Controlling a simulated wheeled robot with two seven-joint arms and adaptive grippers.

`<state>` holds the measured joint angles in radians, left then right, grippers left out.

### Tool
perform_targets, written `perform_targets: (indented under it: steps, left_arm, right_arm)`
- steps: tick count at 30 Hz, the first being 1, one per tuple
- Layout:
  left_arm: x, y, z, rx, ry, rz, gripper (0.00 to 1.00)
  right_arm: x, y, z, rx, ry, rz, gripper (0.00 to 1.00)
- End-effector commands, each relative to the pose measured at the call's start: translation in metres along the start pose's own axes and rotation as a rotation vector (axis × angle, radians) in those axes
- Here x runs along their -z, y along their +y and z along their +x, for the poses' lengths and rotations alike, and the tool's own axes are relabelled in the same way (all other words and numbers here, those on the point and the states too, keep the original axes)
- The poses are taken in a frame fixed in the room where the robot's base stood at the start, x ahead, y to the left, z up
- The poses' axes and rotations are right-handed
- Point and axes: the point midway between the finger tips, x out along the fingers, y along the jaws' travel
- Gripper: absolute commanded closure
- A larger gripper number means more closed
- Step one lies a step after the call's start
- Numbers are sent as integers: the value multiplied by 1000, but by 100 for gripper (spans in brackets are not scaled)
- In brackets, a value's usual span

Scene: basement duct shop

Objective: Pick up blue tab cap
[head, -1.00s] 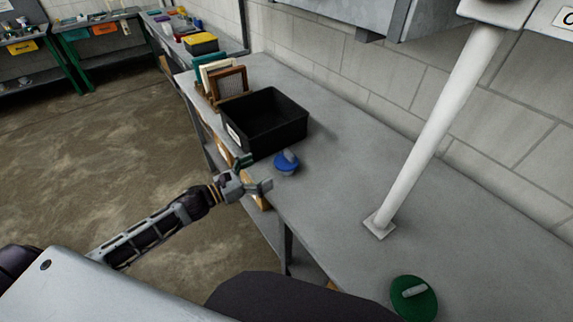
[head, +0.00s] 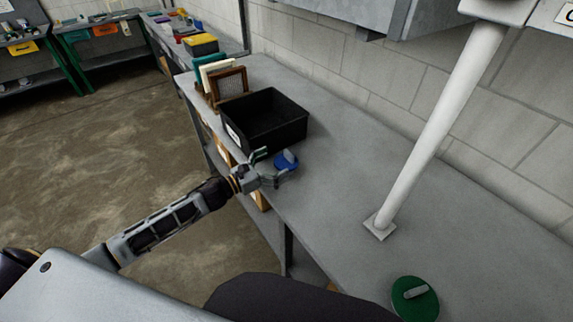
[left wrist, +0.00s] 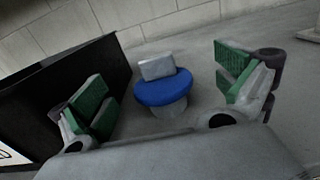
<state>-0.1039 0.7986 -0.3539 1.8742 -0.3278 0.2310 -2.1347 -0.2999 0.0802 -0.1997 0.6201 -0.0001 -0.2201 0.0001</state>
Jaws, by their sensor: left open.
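The blue tab cap (head: 284,163) is a round blue disc with a grey upright tab, on the grey bench beside the black bin. In the left wrist view the blue tab cap (left wrist: 164,90) sits on a short grey base, between the two open fingers. My left gripper (head: 272,166) is open around the near side of the cap, its fingers spread to either side. In the left wrist view the green finger pads of my left gripper (left wrist: 163,92) stand apart from the cap, with gaps on both sides. My right gripper is not in view.
A black bin (head: 251,133) stands close behind and left of the cap. A white post (head: 440,135) rises from the bench at right. A green tab cap (head: 407,306) lies at the front right. The bench (head: 340,190) between them is clear.

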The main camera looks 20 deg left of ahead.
Motion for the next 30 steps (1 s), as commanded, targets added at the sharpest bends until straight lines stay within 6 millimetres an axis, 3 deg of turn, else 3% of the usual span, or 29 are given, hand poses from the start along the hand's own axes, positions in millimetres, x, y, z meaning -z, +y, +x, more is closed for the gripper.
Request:
perform_targets:
  steps: [20,30]
  left_arm:
    - [1,1,8,0,1,0,0]
    - [2,4,24,0,1,0,0]
  right_arm:
    - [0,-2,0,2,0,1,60]
    - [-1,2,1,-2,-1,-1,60]
